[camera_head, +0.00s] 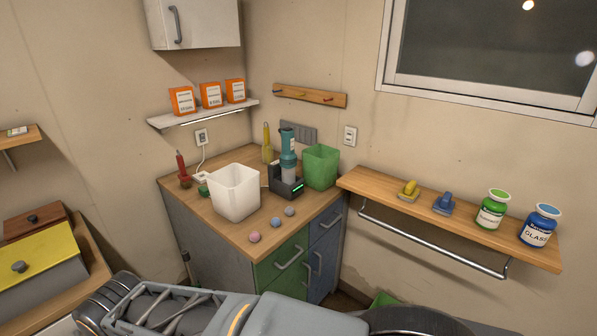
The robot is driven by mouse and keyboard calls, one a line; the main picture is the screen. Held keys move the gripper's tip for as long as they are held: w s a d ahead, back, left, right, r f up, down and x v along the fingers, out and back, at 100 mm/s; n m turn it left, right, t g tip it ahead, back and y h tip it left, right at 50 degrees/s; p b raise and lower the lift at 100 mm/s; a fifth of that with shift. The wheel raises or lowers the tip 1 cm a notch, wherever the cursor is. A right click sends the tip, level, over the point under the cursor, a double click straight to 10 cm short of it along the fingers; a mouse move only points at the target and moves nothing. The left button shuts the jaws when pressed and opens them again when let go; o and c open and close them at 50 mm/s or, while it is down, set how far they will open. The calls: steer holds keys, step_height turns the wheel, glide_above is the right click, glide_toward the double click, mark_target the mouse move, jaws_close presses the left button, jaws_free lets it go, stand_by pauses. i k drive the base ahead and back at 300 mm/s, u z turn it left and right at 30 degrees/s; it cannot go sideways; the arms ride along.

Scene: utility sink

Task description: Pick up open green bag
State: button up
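A green open-topped, square-sided container (321,166) stands upright at the back right of the wooden counter, near the wall corner. It is the clearest match for the open green bag, though it looks like a bin. Its inside is mostly hidden. Another green thing (384,299) shows at floor level below the shelf. It is mostly hidden by my body, so I cannot tell what it is. Parts of my arm lie along the bottom edge. My gripper is not in view.
The counter (224,226) also holds a white bin (235,192), a dark dock with a teal-topped device (288,165) close left of the green container, and small balls (276,223) in front. A wall shelf (440,220) with jars (492,210) and a rail is at right.

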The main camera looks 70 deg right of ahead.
mark_target(320, 162)
steer(key=k, duration=1.8)
steer(key=z, duration=1.4)
steer(key=i, duration=0.9)
